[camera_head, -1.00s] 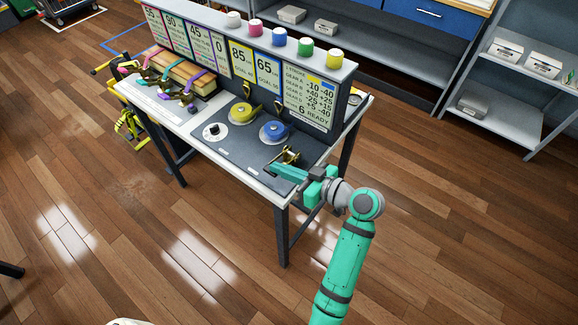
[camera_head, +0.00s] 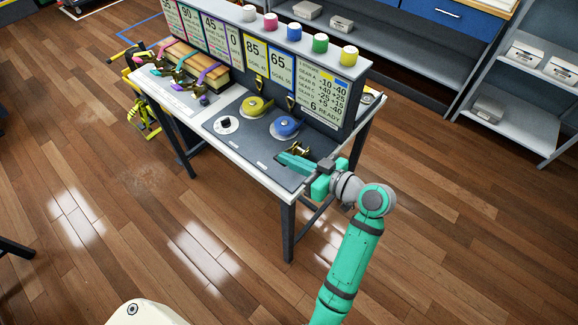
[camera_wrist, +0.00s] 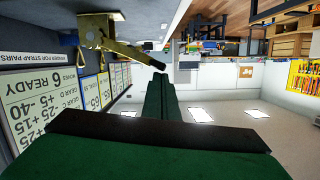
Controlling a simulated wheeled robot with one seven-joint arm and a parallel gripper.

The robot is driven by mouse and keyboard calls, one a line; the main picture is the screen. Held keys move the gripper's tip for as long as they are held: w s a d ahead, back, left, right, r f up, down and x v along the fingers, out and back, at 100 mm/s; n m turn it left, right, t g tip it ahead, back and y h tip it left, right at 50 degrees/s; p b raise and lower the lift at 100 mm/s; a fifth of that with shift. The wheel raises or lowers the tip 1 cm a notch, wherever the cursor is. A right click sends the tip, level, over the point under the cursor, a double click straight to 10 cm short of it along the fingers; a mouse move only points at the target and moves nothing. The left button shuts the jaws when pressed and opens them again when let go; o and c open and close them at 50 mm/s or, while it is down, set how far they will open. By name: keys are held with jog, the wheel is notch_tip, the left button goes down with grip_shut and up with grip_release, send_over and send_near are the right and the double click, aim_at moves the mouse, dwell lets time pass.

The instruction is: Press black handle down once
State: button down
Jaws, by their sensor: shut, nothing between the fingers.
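The black handle shows in the wrist view as a brass lever (camera_wrist: 125,48) with a dark tip (camera_wrist: 158,65), on a brass bracket at upper left. In the head view the brass mechanism (camera_head: 298,148) stands at the right end of the dark panel (camera_head: 235,150) on the table. My green gripper (camera_head: 284,157) is shut and empty beside it, partly covering it. In the wrist view the fingertips (camera_wrist: 159,78) lie very close to the lever's dark tip; I cannot tell whether they touch.
A sign board (camera_head: 322,92) with coloured knobs on top rises behind. Grey shelves (camera_head: 520,80) stand at right. The floor in front is clear.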

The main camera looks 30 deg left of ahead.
jog(key=v, duration=1)
jog(key=shift+r, duration=0.1)
